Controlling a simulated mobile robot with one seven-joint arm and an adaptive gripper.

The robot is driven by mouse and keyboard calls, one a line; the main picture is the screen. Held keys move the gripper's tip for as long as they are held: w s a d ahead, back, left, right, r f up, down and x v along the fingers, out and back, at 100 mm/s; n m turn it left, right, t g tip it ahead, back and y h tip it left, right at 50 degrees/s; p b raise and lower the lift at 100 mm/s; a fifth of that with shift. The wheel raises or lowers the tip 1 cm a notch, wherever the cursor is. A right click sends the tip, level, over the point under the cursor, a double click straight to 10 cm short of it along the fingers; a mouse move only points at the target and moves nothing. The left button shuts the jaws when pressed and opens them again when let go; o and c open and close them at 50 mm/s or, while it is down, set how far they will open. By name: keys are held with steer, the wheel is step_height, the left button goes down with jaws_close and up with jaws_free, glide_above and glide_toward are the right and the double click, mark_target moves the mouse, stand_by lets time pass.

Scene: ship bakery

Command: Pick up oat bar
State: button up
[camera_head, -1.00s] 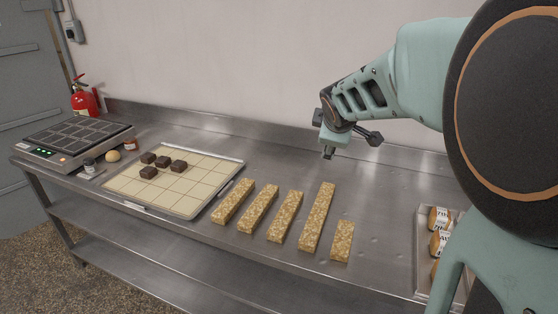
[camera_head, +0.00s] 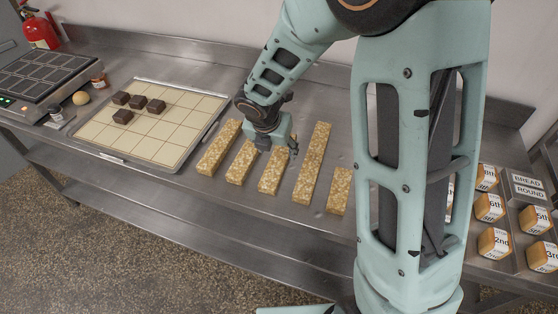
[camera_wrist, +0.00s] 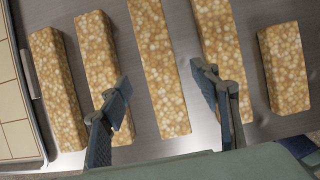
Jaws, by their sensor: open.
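Several golden, grainy oat bars lie in a row on the steel counter. The middle oat bar (camera_head: 270,180) is just below my gripper (camera_head: 278,143) in the head view, and its far end is hidden behind the gripper. In the wrist view, my gripper (camera_wrist: 160,74) is open and empty, with the middle oat bar (camera_wrist: 159,65) between its fingers. The left finger overlaps the second bar (camera_wrist: 98,50), and the right finger overlaps the fourth bar (camera_wrist: 218,35). The fourth bar looks longest in the head view (camera_head: 312,165); the rightmost bar (camera_head: 340,190) is shortest.
A gridded tray (camera_head: 165,150) with several dark cubes (camera_head: 138,102) sits left of the bars. Farther left are a panelled scale (camera_head: 35,85), a small jar and a fire extinguisher. Labelled bread pieces (camera_head: 490,207) lie at the right. Narrow gaps separate the bars.

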mark_target(279, 158)
steer(key=shift+b+x, duration=0.55)
steer(key=shift+x, duration=2.2)
steer(key=shift+s+a+f, duration=0.1)
steer(key=shift+s, duration=0.1)
steer(key=shift+c, duration=0.6)
steer(key=c, duration=1.3)
